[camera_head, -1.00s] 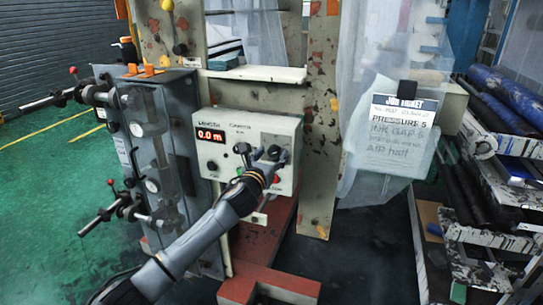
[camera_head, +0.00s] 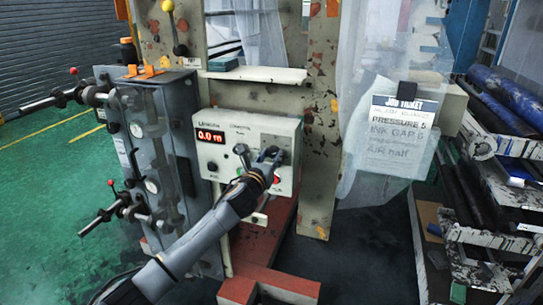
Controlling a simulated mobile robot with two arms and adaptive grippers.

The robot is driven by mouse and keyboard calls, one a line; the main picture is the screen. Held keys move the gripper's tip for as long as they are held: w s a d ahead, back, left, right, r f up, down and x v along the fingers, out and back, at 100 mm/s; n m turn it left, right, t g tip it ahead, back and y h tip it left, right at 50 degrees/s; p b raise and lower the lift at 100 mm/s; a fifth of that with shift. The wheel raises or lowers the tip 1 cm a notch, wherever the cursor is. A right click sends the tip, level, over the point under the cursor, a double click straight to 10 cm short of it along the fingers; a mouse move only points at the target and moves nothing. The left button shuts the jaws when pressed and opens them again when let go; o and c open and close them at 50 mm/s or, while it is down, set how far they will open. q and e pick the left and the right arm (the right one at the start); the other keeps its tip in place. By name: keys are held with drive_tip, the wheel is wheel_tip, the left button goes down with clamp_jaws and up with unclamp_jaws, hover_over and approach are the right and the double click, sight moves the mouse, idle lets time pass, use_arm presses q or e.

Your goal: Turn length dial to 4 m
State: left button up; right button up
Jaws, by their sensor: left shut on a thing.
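The control box (camera_head: 222,167) is pale, with a "LENGTH" label over a red display (camera_head: 210,136) that reads 0.0 m. A black knob (camera_head: 241,148) sits right of the display, clear of my fingers. My left gripper (camera_head: 268,156) reaches up from below to the right part of the box face. Its jaws are shut on a dark knob there, mostly hidden by the fingers. I cannot tell which dial this is. My right gripper is not in view.
A grey cabinet with levers and gauges (camera_head: 183,95) stands left of the box. A job ticket (camera_head: 400,133) hangs at right, before clear plastic sheeting. A rack with blue rolls (camera_head: 505,95) stands at far right. A red step (camera_head: 268,284) lies below. Green floor is free at left.

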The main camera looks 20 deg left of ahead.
use_arm(q)
drive_tip(key=n+p, duration=0.1)
drive_tip(key=n, duration=0.3)
drive_tip(key=n+p, duration=0.1)
drive_tip(key=n, duration=0.3)
drive_tip(key=shift+n, duration=0.3)
drive_tip(key=n, duration=0.4)
drive_tip(key=shift+n+p, duration=0.3)
drive_tip(key=shift+p, duration=0.1)
drive_tip(key=n, duration=0.5)
drive_tip(key=shift+p, duration=0.35)
drive_tip(key=n, duration=0.4)
drive_tip(key=n+p, duration=0.1)
drive_tip(key=n, duration=0.3)
drive_tip(key=shift+n, duration=0.3)
drive_tip(key=n+p, duration=0.1)
drive_tip(key=n, duration=0.3)
drive_tip(key=shift+f+n+p, duration=0.1)
drive_tip(key=shift+n+p, duration=0.45)
drive_tip(key=shift+n, duration=1.55)
